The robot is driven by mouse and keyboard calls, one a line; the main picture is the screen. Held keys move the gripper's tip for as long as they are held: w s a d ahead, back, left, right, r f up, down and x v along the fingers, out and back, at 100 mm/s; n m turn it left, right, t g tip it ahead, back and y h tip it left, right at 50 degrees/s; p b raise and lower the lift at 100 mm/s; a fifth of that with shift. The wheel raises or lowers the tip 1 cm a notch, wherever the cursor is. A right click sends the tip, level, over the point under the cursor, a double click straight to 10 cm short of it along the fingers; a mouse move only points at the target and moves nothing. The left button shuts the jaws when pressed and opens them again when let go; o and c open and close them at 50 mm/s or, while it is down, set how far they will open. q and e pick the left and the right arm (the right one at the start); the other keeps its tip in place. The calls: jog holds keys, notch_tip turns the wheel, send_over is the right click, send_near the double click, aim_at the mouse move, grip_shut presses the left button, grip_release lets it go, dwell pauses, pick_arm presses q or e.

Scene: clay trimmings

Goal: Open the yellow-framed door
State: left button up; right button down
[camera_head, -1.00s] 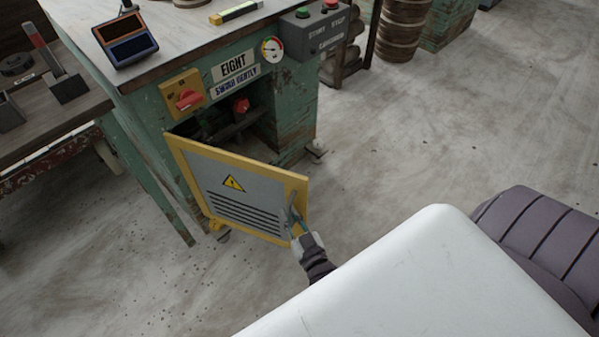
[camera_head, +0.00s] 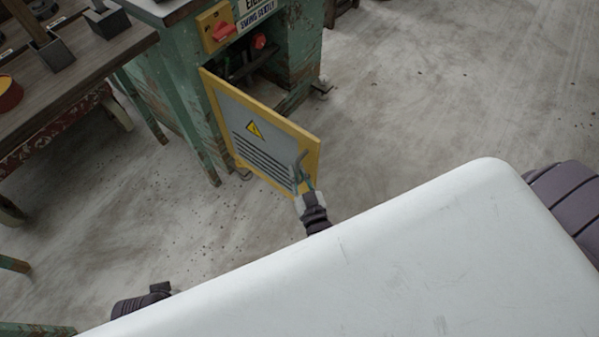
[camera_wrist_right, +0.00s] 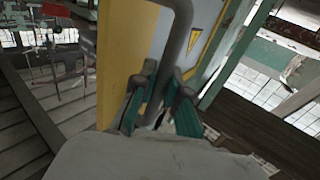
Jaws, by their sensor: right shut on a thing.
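The yellow-framed door (camera_head: 262,134) stands ajar on the green cabinet (camera_head: 180,84). Its grey panel carries a warning triangle and dark slats. The door swings out from its left side, and a dark interior shows behind it. My right gripper (camera_head: 302,185) is at the door's free right edge, shut on the grey bar handle (camera_head: 301,160). In the right wrist view the handle (camera_wrist_right: 177,45) runs down between the two green-padded fingers (camera_wrist_right: 158,108), with the yellow frame (camera_wrist_right: 135,50) just behind.
A red rotary switch (camera_head: 222,31) on a yellow plate sits above the opening, left of a label. A wooden bench (camera_head: 75,65) with dark metal parts stands at the left. The concrete floor (camera_head: 450,90) is clear to the right and in front of the door.

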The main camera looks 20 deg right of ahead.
jog(key=shift+w, duration=0.1)
jog(key=c, duration=1.2)
grip_release()
jog(key=shift+s, duration=0.45)
jog(key=s, duration=0.3)
jog(key=s+a, duration=0.1)
jog(key=s, duration=0.7)
jog(key=shift+a, duration=0.15)
